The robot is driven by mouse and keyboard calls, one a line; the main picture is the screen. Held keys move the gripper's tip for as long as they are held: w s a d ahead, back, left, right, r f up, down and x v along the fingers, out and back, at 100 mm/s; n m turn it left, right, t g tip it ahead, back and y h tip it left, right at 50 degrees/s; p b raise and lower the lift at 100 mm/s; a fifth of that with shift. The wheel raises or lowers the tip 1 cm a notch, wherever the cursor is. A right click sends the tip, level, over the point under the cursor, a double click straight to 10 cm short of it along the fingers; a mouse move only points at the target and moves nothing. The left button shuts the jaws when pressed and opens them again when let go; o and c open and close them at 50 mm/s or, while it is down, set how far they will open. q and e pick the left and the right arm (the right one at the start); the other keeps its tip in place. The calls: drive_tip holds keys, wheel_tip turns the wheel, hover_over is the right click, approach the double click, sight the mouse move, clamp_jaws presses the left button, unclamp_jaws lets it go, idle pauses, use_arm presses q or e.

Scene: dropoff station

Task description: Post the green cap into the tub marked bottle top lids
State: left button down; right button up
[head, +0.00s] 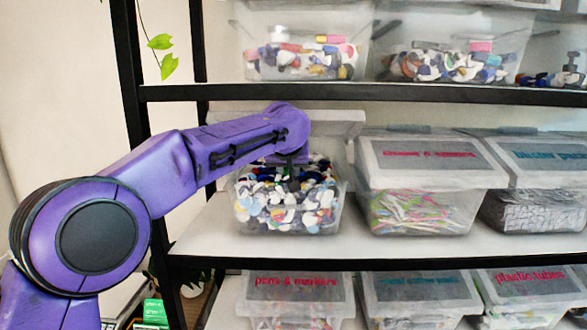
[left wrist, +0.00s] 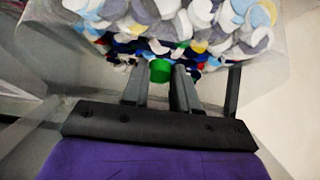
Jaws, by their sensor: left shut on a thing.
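The green cap (left wrist: 160,70) is between the two fingertips of my left gripper (left wrist: 161,86) in the left wrist view. The gripper is shut on it. In the head view my left gripper (head: 291,172) points down over the open clear tub (head: 245,222) on the middle shelf, which is full of mixed bottle caps. I cannot make out the cap in the head view, and no marking on this tub is readable. The loose caps (left wrist: 190,15) also show just beyond the fingers in the left wrist view. My right gripper is not in view.
A raised lid (head: 335,122) is behind the open tub. A closed tub (head: 430,165) with red lettering stands close on its right. The upper shelf edge (head: 380,95) runs above my arm. A closed tub (head: 300,300) marked pens & markers is below.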

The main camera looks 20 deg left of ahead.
use_arm(q)
drive_tip(key=shift+s+a+r, duration=0.1)
drive_tip(key=shift+s+a, duration=0.05)
drive_tip(key=shift+s, duration=0.1)
drive_tip(key=c, duration=0.8)
unclamp_jaws()
drive_tip(key=shift+s+a, duration=0.1)
drive_tip(key=b+v, duration=0.3)
drive_tip(key=v, duration=0.7)
drive_tip(key=shift+r, duration=0.1)
